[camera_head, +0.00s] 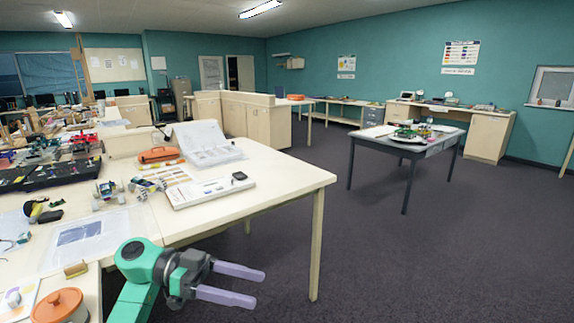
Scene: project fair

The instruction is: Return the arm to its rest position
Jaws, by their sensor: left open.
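My left gripper (258,287) shows at the bottom centre, on a green arm that comes up from the lower left. Its two pale purple fingers are apart with nothing between them. They point right, over the dark floor just in front of the near edge of the wooden table (268,197). The wrist shows in front of the table's near side. My right gripper is out of view.
The table holds a white board with small parts (205,190), an open clear case (215,157) and an orange pouch (159,154). An orange lidded pot (60,306) stands at the lower left. A dark table (440,146) stands farther right. Open carpet lies between.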

